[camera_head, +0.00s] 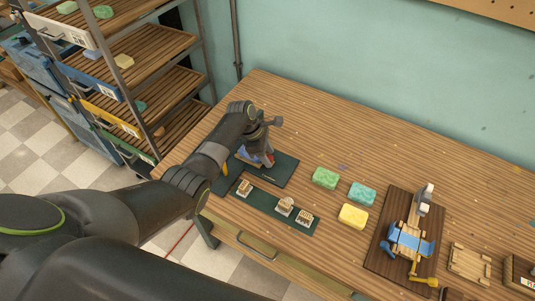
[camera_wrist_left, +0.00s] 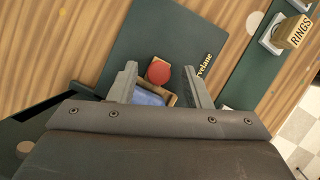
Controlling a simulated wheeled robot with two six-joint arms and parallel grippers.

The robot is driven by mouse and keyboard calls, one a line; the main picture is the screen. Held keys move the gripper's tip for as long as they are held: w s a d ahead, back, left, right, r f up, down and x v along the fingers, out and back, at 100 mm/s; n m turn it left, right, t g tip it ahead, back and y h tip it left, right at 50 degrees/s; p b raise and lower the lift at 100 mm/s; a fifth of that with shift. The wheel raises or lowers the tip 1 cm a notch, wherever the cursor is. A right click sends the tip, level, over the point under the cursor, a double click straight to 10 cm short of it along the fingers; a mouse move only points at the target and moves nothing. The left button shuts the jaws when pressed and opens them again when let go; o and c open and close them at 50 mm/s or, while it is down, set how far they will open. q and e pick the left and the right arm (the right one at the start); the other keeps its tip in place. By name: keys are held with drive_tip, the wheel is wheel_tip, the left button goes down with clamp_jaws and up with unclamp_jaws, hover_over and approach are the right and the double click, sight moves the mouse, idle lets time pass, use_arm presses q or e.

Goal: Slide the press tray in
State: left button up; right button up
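My left gripper (camera_head: 262,160) reaches down over a dark green base (camera_head: 285,168) at the left of the table. In the left wrist view its fingers (camera_wrist_left: 162,85) stand apart, one on each side of a red round knob (camera_wrist_left: 158,71) and a small wooden tray (camera_wrist_left: 172,99) with something blue (camera_wrist_left: 148,96) in it. I cannot tell whether the fingers touch the tray. The base also shows in the left wrist view (camera_wrist_left: 155,28), with lettering partly hidden by a finger. My arm hides most of the press in the head view. My right gripper is not in view.
Small wooden stamps (camera_head: 285,206) stand on a dark green strip (camera_head: 262,199) in front. Green (camera_head: 325,178), teal (camera_head: 362,194) and yellow (camera_head: 353,216) soap blocks lie mid-table. A brown board with a blue-banded device (camera_head: 411,241) is at right. A shelf rack (camera_head: 148,48) stands left.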

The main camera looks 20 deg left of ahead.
use_arm(q)
drive_tip(key=shift+r, duration=0.1)
drive_tip(key=shift+r, duration=0.2)
drive_tip(key=b+v, duration=0.1)
drive_tip(key=v, duration=1.6)
drive_tip(key=shift+f, duration=0.1)
